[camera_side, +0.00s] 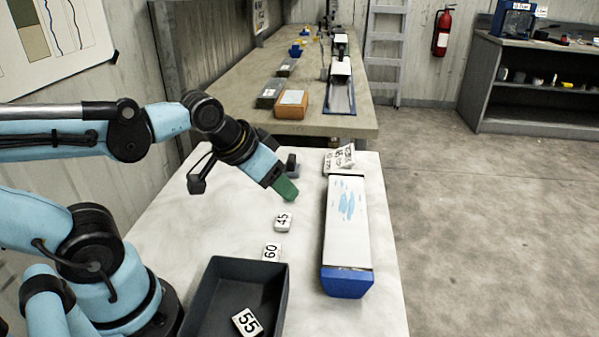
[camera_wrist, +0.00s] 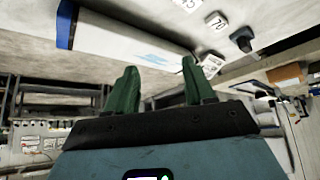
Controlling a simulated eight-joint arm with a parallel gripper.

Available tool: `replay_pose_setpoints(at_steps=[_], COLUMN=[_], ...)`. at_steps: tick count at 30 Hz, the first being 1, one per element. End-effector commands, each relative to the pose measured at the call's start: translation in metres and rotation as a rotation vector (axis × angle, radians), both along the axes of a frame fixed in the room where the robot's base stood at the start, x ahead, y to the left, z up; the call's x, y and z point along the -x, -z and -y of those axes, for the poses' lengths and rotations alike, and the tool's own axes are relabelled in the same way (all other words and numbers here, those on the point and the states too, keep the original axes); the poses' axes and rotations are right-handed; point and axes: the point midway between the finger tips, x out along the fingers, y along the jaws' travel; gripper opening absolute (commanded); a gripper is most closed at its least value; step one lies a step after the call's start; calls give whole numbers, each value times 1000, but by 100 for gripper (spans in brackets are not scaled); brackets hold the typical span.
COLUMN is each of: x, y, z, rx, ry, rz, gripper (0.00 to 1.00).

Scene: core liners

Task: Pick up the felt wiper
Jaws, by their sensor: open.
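A small dark block with a raised grip, which looks like the felt wiper (camera_side: 291,165), stands on the white table just behind my gripper in the side view. In the wrist view the wiper (camera_wrist: 243,40) is at the upper right, apart from my fingers. My gripper (camera_side: 286,189) has green fingers and hangs above the table, pointing down and to the right. In the wrist view my gripper (camera_wrist: 160,84) is open, with nothing held between the fingers.
Number tags (camera_side: 283,222) lie near my gripper, with more tags (camera_side: 340,160) at the back. A dark tray (camera_side: 278,300) holding a tag (camera_side: 246,322) stands in front.

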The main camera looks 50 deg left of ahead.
Motion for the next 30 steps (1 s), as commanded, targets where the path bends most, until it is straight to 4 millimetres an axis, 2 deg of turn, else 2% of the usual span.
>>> replay_pose_setpoints(at_steps=[9, 15, 23, 30], x=[-59, -101, -150, -182], y=[-44, -57, -53, -29], z=[-37, -69, -120, -171], rx=[49, 87, 139, 188], ry=[-169, -291, -449, -597], rz=[-137, -233, -355, -465], gripper=[53, 53, 53, 53])
